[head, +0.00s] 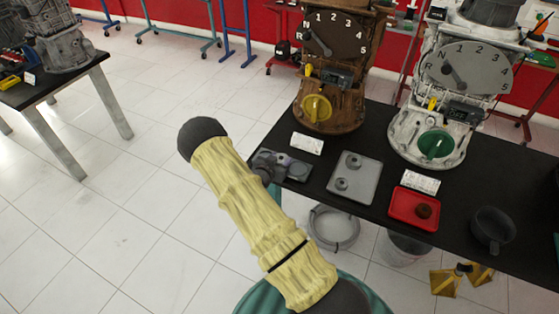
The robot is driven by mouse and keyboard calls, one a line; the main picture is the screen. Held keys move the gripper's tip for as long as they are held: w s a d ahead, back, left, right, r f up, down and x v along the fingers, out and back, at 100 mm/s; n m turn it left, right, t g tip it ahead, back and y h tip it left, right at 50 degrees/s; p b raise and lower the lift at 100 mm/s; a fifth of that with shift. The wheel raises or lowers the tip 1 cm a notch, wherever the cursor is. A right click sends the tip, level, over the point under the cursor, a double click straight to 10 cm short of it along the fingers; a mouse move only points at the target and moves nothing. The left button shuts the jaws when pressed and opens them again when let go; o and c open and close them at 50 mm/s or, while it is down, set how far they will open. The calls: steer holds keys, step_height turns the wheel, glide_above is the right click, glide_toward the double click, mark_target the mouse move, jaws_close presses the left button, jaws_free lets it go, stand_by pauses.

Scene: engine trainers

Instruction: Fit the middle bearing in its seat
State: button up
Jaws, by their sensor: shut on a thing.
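My gripper is not visible; only my arm in a pale yellow sleeve shows, rising from the bottom to a dark rounded joint at the upper left. A grey tray (366,188) on the black table holds two small grey round parts, one farther back (353,161) and one nearer (341,184). A red tray (402,213) to its right holds a dark brown round part (424,211).
A brown engine trainer (335,75) and a white one (443,120) stand on the black table (375,128), with numbered dials. A dark pot (492,228) stands at the right. A hose coil (334,229) and bucket (407,248) are below.

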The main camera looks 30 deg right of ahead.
steer(key=shift+s+f, duration=0.15)
steer(key=shift+f, duration=0.1)
steer(key=o, duration=1.2)
steer(key=shift+c, duration=0.2)
steer(key=b+v, duration=0.2)
steer(key=v, duration=1.5)
steer(key=shift+a, duration=0.15)
steer(key=shift+r, duration=0.1)
